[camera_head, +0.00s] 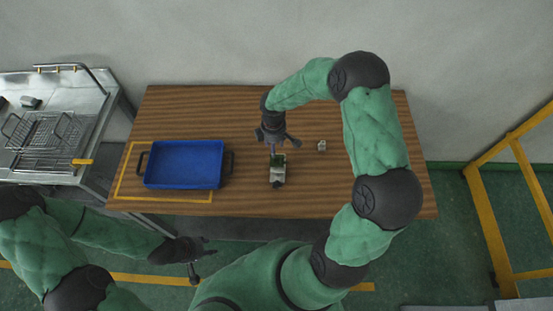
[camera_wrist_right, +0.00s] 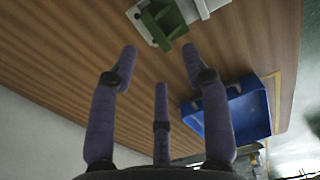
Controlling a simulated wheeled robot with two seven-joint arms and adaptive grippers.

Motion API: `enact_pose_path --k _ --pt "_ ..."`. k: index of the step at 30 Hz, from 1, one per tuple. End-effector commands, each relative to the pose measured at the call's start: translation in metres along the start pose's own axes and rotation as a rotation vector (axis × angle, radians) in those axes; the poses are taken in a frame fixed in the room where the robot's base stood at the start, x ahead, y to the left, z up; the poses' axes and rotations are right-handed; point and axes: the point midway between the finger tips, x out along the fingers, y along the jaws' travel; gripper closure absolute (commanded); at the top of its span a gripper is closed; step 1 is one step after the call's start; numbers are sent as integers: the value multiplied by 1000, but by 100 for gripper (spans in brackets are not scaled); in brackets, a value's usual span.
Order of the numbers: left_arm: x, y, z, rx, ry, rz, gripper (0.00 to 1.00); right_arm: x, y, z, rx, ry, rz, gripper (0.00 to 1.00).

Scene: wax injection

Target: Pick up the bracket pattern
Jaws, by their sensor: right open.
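The green bracket pattern (camera_head: 279,160) sits on a pale grey-and-white block (camera_head: 278,178) on the wooden table. In the right wrist view the green piece (camera_wrist_right: 168,27) lies at the top, on the pale block. My right gripper (camera_head: 275,144) hangs just behind the bracket in the head view. In its wrist view the fingers (camera_wrist_right: 160,62) are spread, with nothing between them, and the bracket is beyond their tips. My left gripper (camera_head: 198,258) is in front of the table's near edge, low at the left, with its fingers apart and empty.
A blue tray (camera_head: 184,184) with dark handles stands at the table's left, within a yellow outline. A small pale object (camera_head: 321,146) lies right of the bracket. A metal bench with a wire basket (camera_head: 45,140) is far left. The table's right side is mostly clear.

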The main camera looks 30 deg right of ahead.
Motion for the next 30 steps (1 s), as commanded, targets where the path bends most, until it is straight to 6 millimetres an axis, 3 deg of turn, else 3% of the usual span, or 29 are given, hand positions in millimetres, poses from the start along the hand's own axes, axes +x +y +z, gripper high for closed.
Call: enact_pose_path --k 8,15,23,24,29,30 --pt "0 0 0 0 0 0 60 20 1 0 2 0 -1 52" --pt "1 0 0 0 0 0 60 53 2 0 2 1 -1 52" --pt "1 0 0 0 0 0 60 58 2 0 2 3 2 52" --pt "1 0 0 0 0 0 60 58 2 0 2 3 2 55" --pt "1 0 0 0 0 0 60 58 2 0 2 3 1 100" --pt "1 0 0 0 0 0 60 58 2 0 2 3 1 100"
